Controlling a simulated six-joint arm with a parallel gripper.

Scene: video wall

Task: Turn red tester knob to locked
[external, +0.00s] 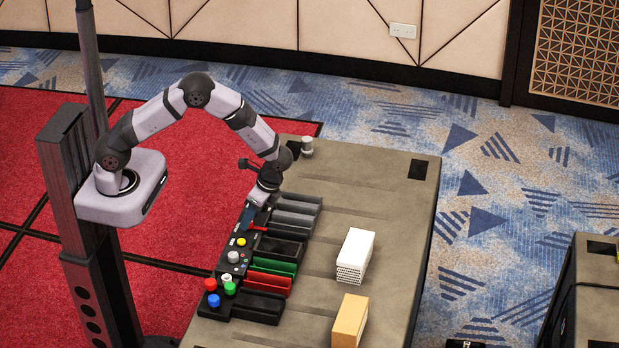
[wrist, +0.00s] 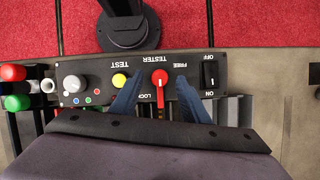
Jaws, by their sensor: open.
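The red tester knob (wrist: 160,78) sits on the black control panel (wrist: 97,70), under the label TESTER. Its red pointer aims straight down in the wrist view, between the FREE label at the upper right and the partly hidden LOCK label at the lower left. My gripper (wrist: 159,85) is open, with one blue finger on each side of the knob. Gaps show between both fingers and the knob. In the external view my gripper (external: 249,217) reaches down to the panel's far end, largely covering the knob.
A yellow TEST button (wrist: 119,80) is close beside the left finger. A black ON/OFF switch (wrist: 209,75) is right of the right finger. A grey knob (wrist: 75,83) and coloured caps lie further left. Trays line the panel; a white box (external: 355,255) and tan box (external: 350,320) stand apart.

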